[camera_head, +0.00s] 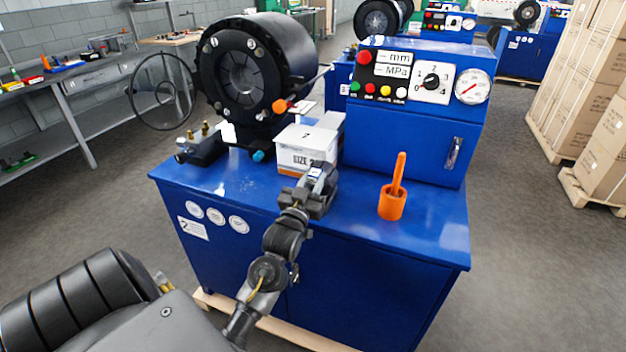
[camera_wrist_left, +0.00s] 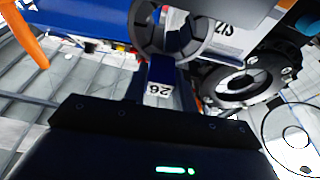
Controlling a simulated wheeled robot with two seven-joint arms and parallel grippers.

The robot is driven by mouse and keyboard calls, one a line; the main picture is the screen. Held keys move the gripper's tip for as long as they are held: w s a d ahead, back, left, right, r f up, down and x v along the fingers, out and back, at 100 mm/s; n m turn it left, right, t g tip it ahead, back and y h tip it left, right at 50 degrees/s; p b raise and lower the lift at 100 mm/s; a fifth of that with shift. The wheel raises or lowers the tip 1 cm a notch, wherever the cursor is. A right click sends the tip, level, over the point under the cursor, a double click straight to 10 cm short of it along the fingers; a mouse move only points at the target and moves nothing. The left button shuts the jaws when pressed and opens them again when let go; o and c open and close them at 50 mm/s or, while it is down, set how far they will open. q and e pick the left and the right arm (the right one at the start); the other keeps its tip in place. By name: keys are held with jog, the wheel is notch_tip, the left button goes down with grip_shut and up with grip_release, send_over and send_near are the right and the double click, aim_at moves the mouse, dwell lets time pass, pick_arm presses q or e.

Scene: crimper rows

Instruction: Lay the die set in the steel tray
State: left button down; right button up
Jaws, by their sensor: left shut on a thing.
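My left gripper (camera_head: 318,182) is in front of a white and orange box marked SIZE (camera_head: 307,148), above the blue machine's top. It is shut on the die set, a dark ring-shaped piece (camera_wrist_left: 170,45) with a blue tab labelled 26 (camera_wrist_left: 160,90), seen in the left wrist view. In the head view the die set is small and mostly hidden by the gripper; only a pale label and dark edges show. I cannot make out a steel tray in either view. My right gripper is not in view.
The black round crimper head (camera_head: 243,80) stands left of the box, with a dark block bearing brass fittings (camera_head: 202,145) beside it. An orange cup holding an orange stick (camera_head: 391,203) stands right. The blue control cabinet (camera_head: 405,135) rises behind.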

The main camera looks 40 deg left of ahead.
pick_arm(q)
jog(key=shift+f+b, duration=0.35)
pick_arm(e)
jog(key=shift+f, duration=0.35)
pick_arm(q)
jog(key=c, duration=1.1)
grip_release()
jog(key=shift+s, duration=0.1)
jog(key=shift+o, duration=0.3)
jog(key=shift+f, duration=0.35)
jog(key=b+v, duration=0.2)
jog(key=v, duration=0.8)
jog(key=shift+s+d+r, duration=0.15)
jog(key=shift+s+d, duration=0.05)
jog(key=shift+s, duration=0.15)
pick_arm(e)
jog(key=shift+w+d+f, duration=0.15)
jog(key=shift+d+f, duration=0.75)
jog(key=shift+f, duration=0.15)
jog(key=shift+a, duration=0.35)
